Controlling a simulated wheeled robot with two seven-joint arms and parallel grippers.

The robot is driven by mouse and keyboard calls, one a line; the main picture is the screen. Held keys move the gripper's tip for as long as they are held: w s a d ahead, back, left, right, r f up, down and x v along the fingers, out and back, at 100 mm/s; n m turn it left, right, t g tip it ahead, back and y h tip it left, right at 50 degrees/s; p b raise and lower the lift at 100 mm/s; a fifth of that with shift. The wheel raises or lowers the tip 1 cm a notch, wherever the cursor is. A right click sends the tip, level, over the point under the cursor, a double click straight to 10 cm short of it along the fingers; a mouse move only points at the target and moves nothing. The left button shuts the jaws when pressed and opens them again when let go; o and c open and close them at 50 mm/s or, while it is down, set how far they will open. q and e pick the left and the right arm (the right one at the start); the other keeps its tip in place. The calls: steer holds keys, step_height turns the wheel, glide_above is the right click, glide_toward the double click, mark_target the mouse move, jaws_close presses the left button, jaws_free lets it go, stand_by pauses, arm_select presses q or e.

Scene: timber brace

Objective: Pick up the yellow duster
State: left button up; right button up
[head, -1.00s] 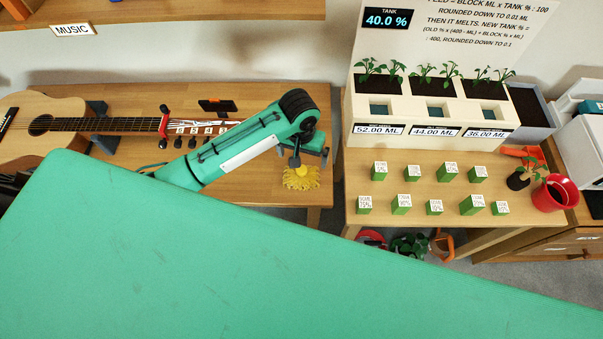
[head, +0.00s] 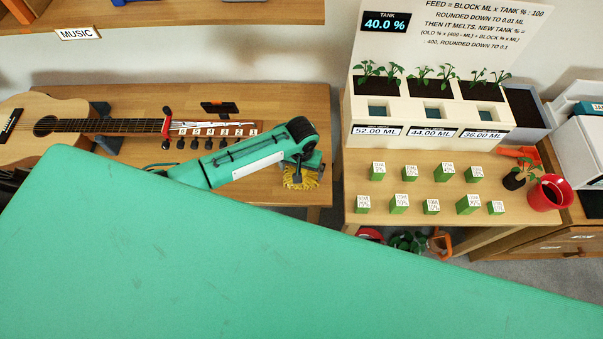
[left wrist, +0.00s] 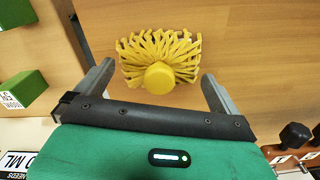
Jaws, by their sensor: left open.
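The yellow duster (head: 301,177) sits at the right end of the guitar's wooden table, partly hidden by my left gripper (head: 304,168) in the head view. In the left wrist view the duster (left wrist: 160,60) has a round knob facing the camera and a fringe of yellow strands spread over the wood. My left gripper (left wrist: 158,85) is open, with one grey finger on each side of the duster and a gap between each finger and the knob. I cannot tell how far the fingertips are above the table. My right gripper is not in view.
A guitar (head: 70,125) lies on the wooden table (head: 290,100), with numbered tuning pegs near my left arm. To the right, a second table holds several green blocks (head: 400,203), a planter (head: 430,110) and a red pot (head: 548,194). A gap separates the tables.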

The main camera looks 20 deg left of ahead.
arm_select(q)
steer(key=shift+f, duration=1.5)
steer(key=shift+w, duration=0.1)
steer(key=c, duration=0.9)
steer(key=shift+o, duration=0.2)
steer(key=shift+r, duration=0.15)
